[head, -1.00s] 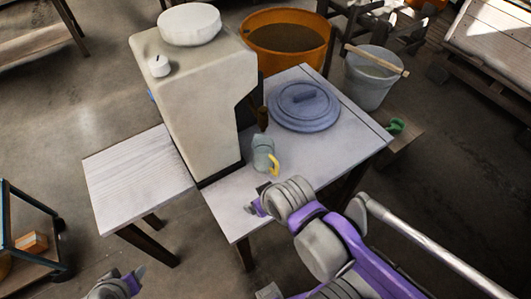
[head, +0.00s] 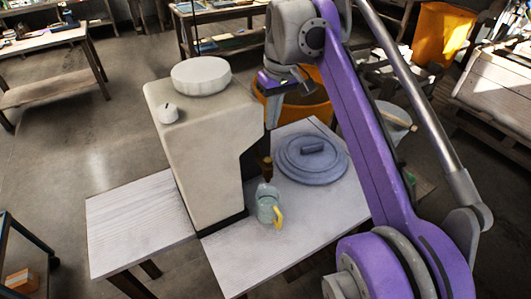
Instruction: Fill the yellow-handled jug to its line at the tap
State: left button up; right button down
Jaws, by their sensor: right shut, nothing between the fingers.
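The yellow-handled jug (head: 267,204) stands upright on the white table at the foot of the beige dispenser (head: 205,150), with its yellow handle toward the lower right. Its fill line and any water in it are too small to tell. A dark brown spout-like part (head: 266,168) hangs beside the dispenser, just behind the jug; I cannot tell whether it is the tap. My right gripper (head: 281,88) is raised well above the table, near the dispenser's upper right side, away from the jug. It is shut and empty. My left gripper is out of view.
A blue-grey round lid (head: 313,157) lies on the table (head: 300,233) right of the jug. An orange tub (head: 310,108) and a grey bucket (head: 392,130) stand behind. The dispenser has a round white top (head: 201,76) and a white knob (head: 168,112). The table's front is clear.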

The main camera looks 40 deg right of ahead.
aim_at(268, 159)
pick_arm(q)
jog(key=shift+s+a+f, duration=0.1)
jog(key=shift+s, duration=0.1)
pick_arm(e)
jog(key=shift+w+d+r, duration=0.15)
jog(key=shift+d+r, duration=0.65)
jog(key=shift+r, duration=0.05)
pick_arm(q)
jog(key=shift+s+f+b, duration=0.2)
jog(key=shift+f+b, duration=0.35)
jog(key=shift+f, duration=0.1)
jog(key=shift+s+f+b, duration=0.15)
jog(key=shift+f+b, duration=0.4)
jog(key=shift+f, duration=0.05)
pick_arm(e)
jog(key=f, duration=0.9)
jog(key=w+a+f, duration=0.1)
jog(key=f, duration=0.4)
jog(key=shift+w, duration=0.1)
